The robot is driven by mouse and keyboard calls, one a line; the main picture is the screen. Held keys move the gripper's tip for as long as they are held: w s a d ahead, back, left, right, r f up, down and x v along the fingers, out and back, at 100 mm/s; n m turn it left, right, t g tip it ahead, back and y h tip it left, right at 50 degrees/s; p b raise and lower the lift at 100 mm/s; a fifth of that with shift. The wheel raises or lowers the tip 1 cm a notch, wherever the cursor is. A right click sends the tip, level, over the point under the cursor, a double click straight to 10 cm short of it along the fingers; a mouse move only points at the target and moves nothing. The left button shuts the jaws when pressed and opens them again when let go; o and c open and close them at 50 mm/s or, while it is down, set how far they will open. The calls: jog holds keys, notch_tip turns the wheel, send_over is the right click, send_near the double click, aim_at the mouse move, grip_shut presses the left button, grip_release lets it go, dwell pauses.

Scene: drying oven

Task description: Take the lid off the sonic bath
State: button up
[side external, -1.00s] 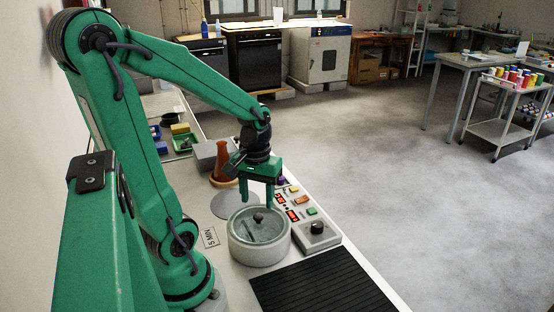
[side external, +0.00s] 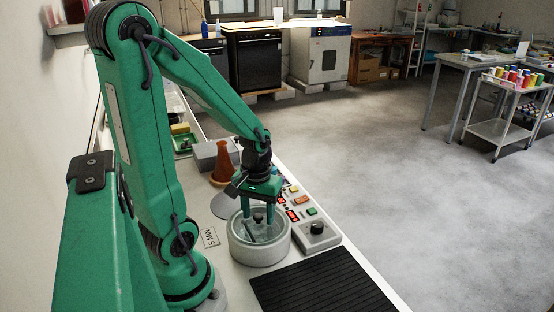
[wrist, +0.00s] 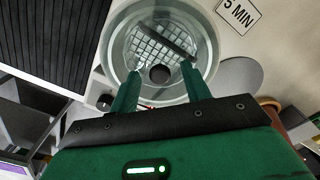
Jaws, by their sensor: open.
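The sonic bath (side external: 259,253) is a round, pale grey tub on the bench. Its lid (wrist: 133,42) looks clear, with a wire grid and a dark bar showing through it in the wrist view. A dark round knob (wrist: 159,74) stands at the lid's middle; it also shows in the side view (side external: 257,217). My gripper (side external: 259,214) points down over the bath, open and empty. In the wrist view its two green fingertips (wrist: 160,71) are on either side of the knob, with gaps. I cannot tell whether they touch the lid.
A panel with buttons and a dark dial (side external: 317,228) is right of the bath. A black ribbed mat (side external: 322,285) lies in front. A brown flask-shaped object (side external: 223,165) and a grey box (side external: 211,154) stand behind. A "5 MIN" card (side external: 211,237) lies left.

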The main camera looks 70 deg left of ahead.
aim_at(259, 215)
dwell(0.3)
grip_shut()
jog(key=shift+r, duration=0.15)
jog(key=shift+r, duration=2.05)
jog(key=d+r, duration=0.6)
jog(key=d, duration=0.5)
jog(key=shift+s+d+r, duration=0.3)
jog(key=shift+s+r, duration=0.05)
jog(key=shift+s, duration=0.1)
